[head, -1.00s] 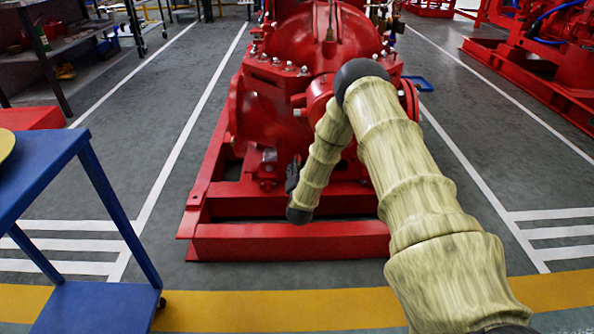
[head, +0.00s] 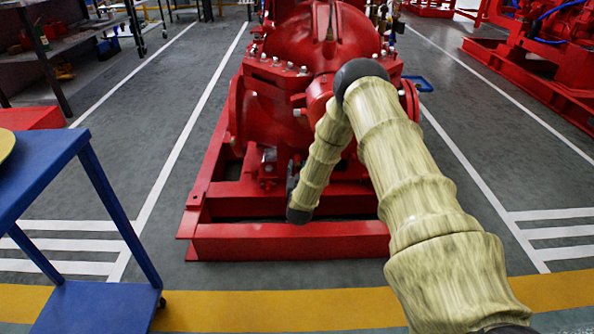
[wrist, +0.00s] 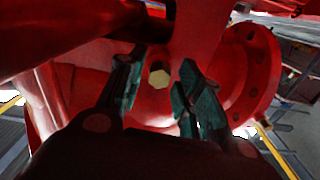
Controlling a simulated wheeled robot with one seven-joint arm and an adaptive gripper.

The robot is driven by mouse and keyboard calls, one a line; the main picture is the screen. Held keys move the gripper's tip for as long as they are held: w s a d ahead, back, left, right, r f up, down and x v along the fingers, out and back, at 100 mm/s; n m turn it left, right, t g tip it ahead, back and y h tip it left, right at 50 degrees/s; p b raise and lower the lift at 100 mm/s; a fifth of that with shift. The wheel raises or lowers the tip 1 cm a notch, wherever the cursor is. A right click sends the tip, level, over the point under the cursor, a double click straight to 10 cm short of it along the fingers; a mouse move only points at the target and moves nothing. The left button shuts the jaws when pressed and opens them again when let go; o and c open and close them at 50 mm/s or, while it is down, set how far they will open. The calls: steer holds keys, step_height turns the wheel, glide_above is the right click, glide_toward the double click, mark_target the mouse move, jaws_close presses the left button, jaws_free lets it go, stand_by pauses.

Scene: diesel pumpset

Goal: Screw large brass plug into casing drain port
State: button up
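The brass plug (wrist: 159,76) shows its hexagonal head in the wrist view, against the red pump casing (wrist: 85,90) with a dark ring around it. It appears to sit in the drain port, whose opening I cannot see; how deep it sits I cannot tell. My gripper (wrist: 162,62) has its two teal-padded fingers spread on either side of the plug head, with a visible gap to each. In the head view my gripper (head: 292,178) is low at the left side of the pump, partly hidden by my arm. The plug is not visible there.
The red base frame (head: 290,240) runs below the gripper. A round bolted flange (wrist: 256,75) stands right of the fingers in the wrist view. A blue cart (head: 45,165) is at the left in the head view. The floor between cart and pump is clear.

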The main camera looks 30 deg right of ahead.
steer(key=shift+n, duration=0.5)
stand_by(0.3)
jaws_close()
steer(key=shift+w+d+p, duration=0.1)
steer(key=shift+p, duration=0.55)
stand_by(0.6)
steer(key=shift+r, duration=0.1)
